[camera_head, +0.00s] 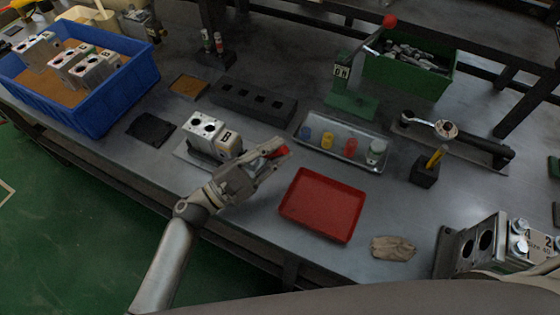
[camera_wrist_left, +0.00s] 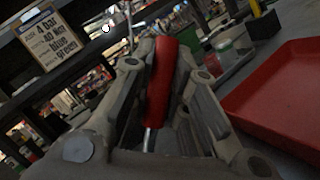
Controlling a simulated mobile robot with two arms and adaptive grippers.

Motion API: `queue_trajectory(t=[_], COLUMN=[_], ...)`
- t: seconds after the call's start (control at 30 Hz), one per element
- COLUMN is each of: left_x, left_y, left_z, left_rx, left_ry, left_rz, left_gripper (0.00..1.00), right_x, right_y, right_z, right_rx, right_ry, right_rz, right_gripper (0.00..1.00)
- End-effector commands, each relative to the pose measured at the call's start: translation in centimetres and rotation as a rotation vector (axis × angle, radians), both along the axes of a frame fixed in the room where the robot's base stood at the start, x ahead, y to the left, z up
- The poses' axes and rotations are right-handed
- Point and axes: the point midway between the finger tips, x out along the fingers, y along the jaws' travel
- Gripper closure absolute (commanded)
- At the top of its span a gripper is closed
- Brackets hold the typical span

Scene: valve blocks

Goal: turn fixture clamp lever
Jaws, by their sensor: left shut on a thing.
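A grey valve block marked B (camera_head: 212,137) sits on a fixture plate (camera_head: 195,157) near the front edge of the bench. My left gripper (camera_head: 262,160) reaches in from the left and front, just right of the block. It is shut on the red handle (camera_head: 277,151) of the clamp lever. In the left wrist view the red handle (camera_wrist_left: 160,85) stands between both fingers, with a thin metal rod (camera_wrist_left: 149,140) below it. The rest of the lever and its pivot are hidden by the gripper. My right gripper is not in view.
An empty red tray (camera_head: 322,205) lies right of the gripper. Behind it are a metal tray of coloured parts (camera_head: 340,140) and a black holed rack (camera_head: 253,103). A blue bin (camera_head: 100,118) with blocks stands left. A green stand (camera_head: 350,100) has a red-knobbed lever.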

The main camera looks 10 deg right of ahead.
Motion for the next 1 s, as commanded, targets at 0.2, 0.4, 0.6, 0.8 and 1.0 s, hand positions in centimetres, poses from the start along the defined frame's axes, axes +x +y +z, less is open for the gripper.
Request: queue_trajectory(t=[0.2,0.4,0.6,0.8,1.0], left_x=[0.4,0.5,0.6,0.6,0.6], left_y=[0.6,0.8,0.9,0.9,0.9], left_z=[0.4,0.8,0.9,0.9,0.9], left_rx=[-0.085,-0.120,-0.128,-0.127,-0.126], left_ry=[0.057,0.082,0.088,0.087,0.086], left_rz=[0.000,0.000,-0.001,0.000,0.000], left_gripper=[1.00,1.00,1.00,1.00,0.63], right_x=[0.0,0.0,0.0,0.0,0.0], right_y=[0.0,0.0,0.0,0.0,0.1], right_z=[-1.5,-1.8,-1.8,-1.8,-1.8], right_rx=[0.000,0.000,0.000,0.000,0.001], right_ry=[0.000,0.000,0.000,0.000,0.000], right_rz=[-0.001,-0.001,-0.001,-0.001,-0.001], right_gripper=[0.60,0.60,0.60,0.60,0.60])
